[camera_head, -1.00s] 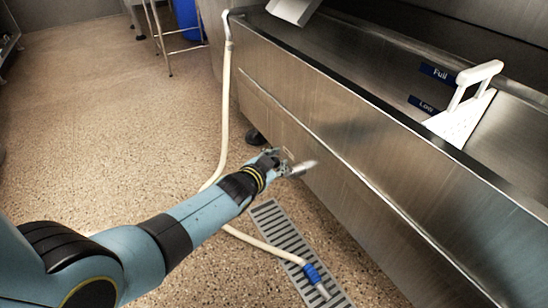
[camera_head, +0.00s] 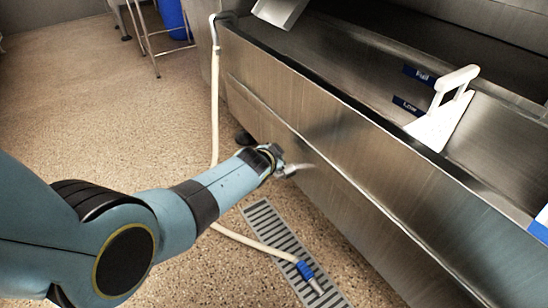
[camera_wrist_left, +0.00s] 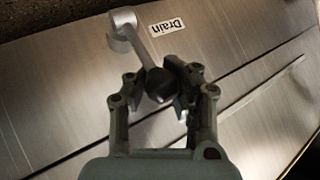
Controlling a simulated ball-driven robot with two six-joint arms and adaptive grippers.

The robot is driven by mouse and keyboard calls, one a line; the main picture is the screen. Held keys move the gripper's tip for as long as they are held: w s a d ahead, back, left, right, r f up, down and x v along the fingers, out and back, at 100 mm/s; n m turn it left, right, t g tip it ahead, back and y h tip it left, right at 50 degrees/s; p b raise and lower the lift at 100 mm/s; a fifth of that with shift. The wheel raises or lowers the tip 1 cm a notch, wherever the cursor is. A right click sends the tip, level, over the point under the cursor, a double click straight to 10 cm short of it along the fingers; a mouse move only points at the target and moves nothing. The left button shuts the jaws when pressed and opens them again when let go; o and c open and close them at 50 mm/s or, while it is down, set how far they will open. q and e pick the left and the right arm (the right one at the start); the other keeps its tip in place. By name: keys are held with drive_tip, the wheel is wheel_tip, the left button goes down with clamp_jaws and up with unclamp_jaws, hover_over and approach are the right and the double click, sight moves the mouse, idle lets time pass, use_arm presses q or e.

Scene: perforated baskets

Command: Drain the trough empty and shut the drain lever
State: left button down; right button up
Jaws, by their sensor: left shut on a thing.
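The steel trough (camera_head: 335,135) runs diagonally across the right of the head view. Blue Full (camera_head: 419,74) and Low (camera_head: 408,106) labels mark its inner wall; I cannot tell whether liquid is inside. My left gripper (camera_head: 277,162) is at the trough's front wall. In the left wrist view, my left gripper (camera_wrist_left: 163,88) is shut on the dark knob end of the drain lever (camera_wrist_left: 148,55). The lever slants from its round pivot beside the Drain label (camera_wrist_left: 167,27). In the head view the lever is small and blurred. My right gripper is out of view.
Open floor lies left.

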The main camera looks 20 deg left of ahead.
use_arm(q)
drive_tip(key=shift+w+d+r, duration=0.15)
drive_tip(key=shift+d+r, duration=0.1)
drive_tip(key=shift+d, duration=0.25)
idle(0.5)
drive_tip(key=c, duration=1.2)
unclamp_jaws()
drive_tip(key=shift+d+r, duration=0.1)
drive_tip(key=shift+r, duration=0.05)
drive_tip(key=shift+c, duration=0.2)
drive_tip(key=shift+o, duration=1.1)
drive_tip(key=shift+a, duration=0.25)
drive_tip(key=shift+s+r, duration=0.25)
drive_tip(key=shift+s, duration=0.45)
drive_tip(key=v, duration=0.6)
drive_tip(key=shift+c, duration=0.2)
